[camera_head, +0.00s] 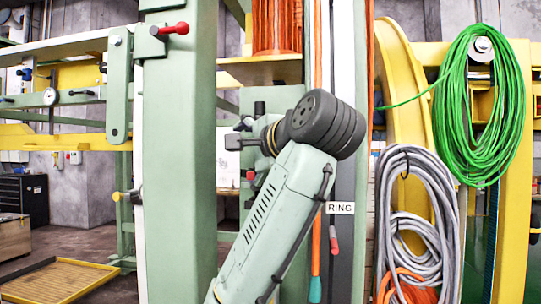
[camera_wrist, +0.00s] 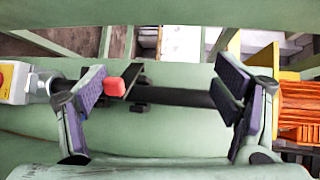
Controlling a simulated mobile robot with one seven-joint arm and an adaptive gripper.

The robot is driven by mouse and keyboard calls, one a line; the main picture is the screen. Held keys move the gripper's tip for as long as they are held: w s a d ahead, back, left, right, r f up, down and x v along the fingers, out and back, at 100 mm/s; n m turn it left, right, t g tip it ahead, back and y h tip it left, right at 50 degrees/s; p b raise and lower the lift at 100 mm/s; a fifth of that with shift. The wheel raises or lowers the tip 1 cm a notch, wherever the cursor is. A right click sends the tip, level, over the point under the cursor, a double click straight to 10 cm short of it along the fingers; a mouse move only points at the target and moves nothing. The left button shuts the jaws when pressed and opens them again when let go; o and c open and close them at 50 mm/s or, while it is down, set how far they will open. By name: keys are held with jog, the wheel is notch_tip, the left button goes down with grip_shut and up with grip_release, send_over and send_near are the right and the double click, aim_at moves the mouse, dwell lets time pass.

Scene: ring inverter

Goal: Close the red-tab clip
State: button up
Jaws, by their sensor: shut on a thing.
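The clip's red tab (camera_wrist: 115,87) shows in the wrist view, beside the left finger's purple-edged pad, with a thin dark plate behind it. A black horizontal bar (camera_wrist: 180,97) runs across between the fingers. My gripper (camera_wrist: 162,95) is shut on the red-tab clip, its fingers well apart on either side of tab and bar. Contact at the right finger is not clear. In the head view my gripper (camera_head: 238,141) is partly hidden by my wrist and points left beside a green post (camera_head: 180,150). The clip cannot be made out clearly there.
A red-knobbed lever (camera_head: 178,28) sticks out of the post's top. Green cable (camera_head: 485,105) and grey cable (camera_head: 420,215) coils hang at right. A "RING" label (camera_head: 341,208) is near my arm. A yellow emergency-stop box (camera_wrist: 14,82) lies left of the fingers, orange coils (camera_wrist: 296,108) right.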

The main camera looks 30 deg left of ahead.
jog(key=s+d+r+b, duration=0.1)
jog(key=s+d+b, duration=0.1)
jog(key=shift+d+r+t, duration=0.3)
jog(key=shift+d+r, duration=0.05)
jog(key=shift+r, duration=0.05)
jog(key=shift+c, duration=0.5)
jog(key=shift+s+d+r+b, duration=0.45)
jog(key=shift+s+d+b, duration=0.2)
jog(key=shift+b, duration=0.1)
jog(key=c, duration=0.5)
jog(key=b, duration=0.2)
jog(key=f+b, duration=0.1)
jog(key=shift+d+b, duration=0.25)
jog(key=shift+b, duration=0.1)
jog(key=shift+d+b, duration=0.1)
jog(key=shift+b, duration=0.2)
jog(key=b+v, duration=0.1)
jog(key=b, duration=0.1)
jog(key=b+v, duration=0.4)
jog(key=b, duration=0.1)
jog(key=shift+s+d+f, duration=0.1)
jog(key=shift+d+f, duration=0.1)
jog(key=shift+f, duration=0.05)
